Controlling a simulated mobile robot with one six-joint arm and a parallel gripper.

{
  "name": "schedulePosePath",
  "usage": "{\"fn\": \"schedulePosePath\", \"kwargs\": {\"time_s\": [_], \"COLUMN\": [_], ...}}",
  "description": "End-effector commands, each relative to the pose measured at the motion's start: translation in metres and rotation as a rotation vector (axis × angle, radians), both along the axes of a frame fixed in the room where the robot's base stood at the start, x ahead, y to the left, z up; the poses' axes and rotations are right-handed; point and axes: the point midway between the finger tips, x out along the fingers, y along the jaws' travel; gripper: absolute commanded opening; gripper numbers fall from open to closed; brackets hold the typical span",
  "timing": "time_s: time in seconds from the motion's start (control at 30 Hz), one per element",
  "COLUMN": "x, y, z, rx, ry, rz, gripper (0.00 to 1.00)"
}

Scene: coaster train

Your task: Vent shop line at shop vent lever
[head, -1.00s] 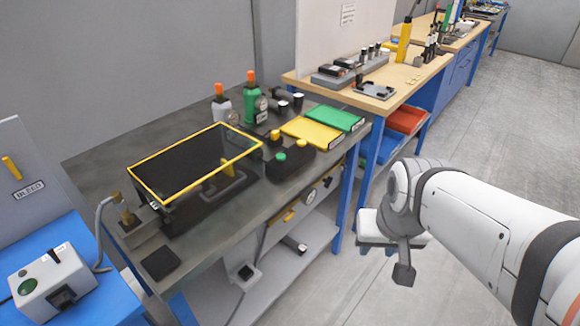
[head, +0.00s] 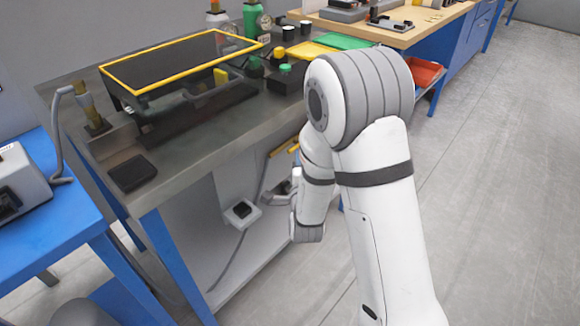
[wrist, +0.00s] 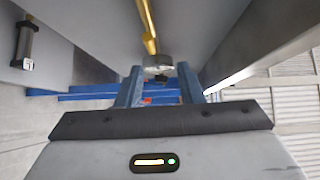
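In the wrist view, my gripper (wrist: 160,84) shows two blue-grey fingers standing apart with nothing clamped between them. Ahead of the fingertips is a round metal fitting or gauge (wrist: 157,66) at the end of a yellow pipe or bar (wrist: 148,22). In the head view, a yellow bar (head: 281,149) shows under the bench edge, partly covered by my arm. No lever can be clearly identified as the shop vent lever. The gripper's fingers are hidden in the head view behind my arm, which reaches low beside the bench.
The grey bench (head: 185,140) carries a yellow-rimmed dark case (head: 180,62) and a black pad (head: 132,173). A small switch box (head: 240,213) with a cable is below it. A blue table (head: 45,215) stands at left. The floor (head: 500,200) at right is clear.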

Motion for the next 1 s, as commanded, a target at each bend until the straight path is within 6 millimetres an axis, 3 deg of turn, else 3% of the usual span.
{"fn": "schedulePosePath", "kwargs": {"time_s": [0.03, 0.2, 0.37, 0.73, 1.0], "x": [-0.003, -0.010, -0.002, 0.052, 0.064], "y": [0.005, 0.013, 0.016, 0.022, 0.024], "z": [-0.020, -0.031, -0.029, -0.021, -0.019], "rx": [0.039, 0.139, 0.165, 0.163, 0.161], "ry": [-0.032, -0.126, -0.152, -0.150, -0.148], "rz": [0.002, 0.009, 0.012, 0.012, 0.014], "gripper": [0.34, 0.34, 0.34, 0.34, 0.34]}}
